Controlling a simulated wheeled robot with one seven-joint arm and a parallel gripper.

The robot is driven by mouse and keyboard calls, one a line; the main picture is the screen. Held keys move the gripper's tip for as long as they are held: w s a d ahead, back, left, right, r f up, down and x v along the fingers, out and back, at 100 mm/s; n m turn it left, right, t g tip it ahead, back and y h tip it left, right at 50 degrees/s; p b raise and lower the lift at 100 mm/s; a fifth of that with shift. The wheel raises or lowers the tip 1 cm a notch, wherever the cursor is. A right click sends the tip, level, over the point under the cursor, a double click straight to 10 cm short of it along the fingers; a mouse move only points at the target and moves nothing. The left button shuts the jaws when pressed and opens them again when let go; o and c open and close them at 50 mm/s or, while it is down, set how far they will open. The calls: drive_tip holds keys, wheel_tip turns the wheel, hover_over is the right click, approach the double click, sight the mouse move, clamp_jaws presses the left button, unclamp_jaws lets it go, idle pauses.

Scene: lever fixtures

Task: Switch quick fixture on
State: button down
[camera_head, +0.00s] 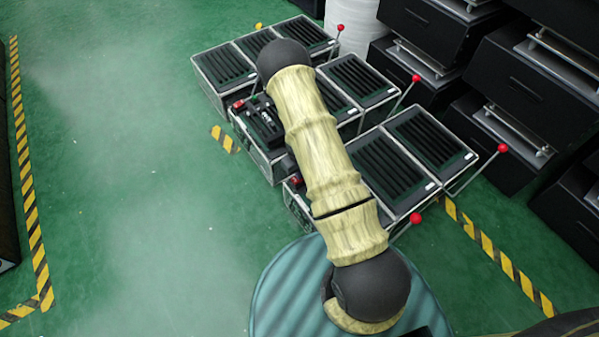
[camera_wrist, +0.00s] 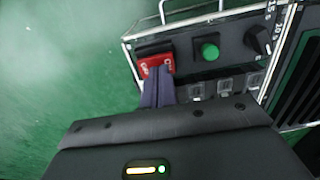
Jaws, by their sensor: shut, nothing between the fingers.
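The fixture's control panel (camera_wrist: 235,50) fills the upper right of the wrist view. On it are a red switch (camera_wrist: 154,58) with white lettering, a green round button (camera_wrist: 209,51) and a black knob (camera_wrist: 258,40). My gripper (camera_wrist: 158,72) is shut and empty. Its fingertips overlap the lower part of the red switch; I cannot tell whether they touch it. In the head view my arm hides much of the fixture row. A red part (camera_head: 238,104) shows on the black panel of one metal-framed fixture (camera_head: 262,122), left of my arm.
Black slatted boxes (camera_head: 427,140) with metal frames and red-ball levers (camera_head: 416,79) stand right of my arm. Large black cabinets (camera_head: 530,85) stand at the right. Green floor (camera_head: 130,170) is open at the left, bordered by yellow-black tape (camera_head: 29,185).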

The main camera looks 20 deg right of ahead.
wheel_tip(320, 180, up, 4)
drive_tip(key=p, duration=0.4)
drive_tip(key=shift+r, duration=0.15)
wheel_tip(320, 180, up, 9)
drive_tip(key=p, duration=0.4)
drive_tip(key=shift+r, duration=0.15)
drive_tip(key=s+a+r+n+t+y, duration=0.1)
drive_tip(key=s+a+r+n, duration=0.1)
drive_tip(key=r+n, duration=0.65)
drive_tip(key=s+a+r+n, duration=0.1)
drive_tip(key=s+r+n, duration=0.2)
drive_tip(key=r+n, duration=0.5)
drive_tip(key=s+r+n+t+p, duration=0.1)
drive_tip(key=s+r+n, duration=1)
drive_tip(key=n, duration=0.5)
wheel_tip(320, 180, up, 2)
drive_tip(key=shift+s+a+r+t+h, duration=0.2)
drive_tip(key=shift+r+t+h, duration=0.1)
drive_tip(key=shift+h, duration=0.1)
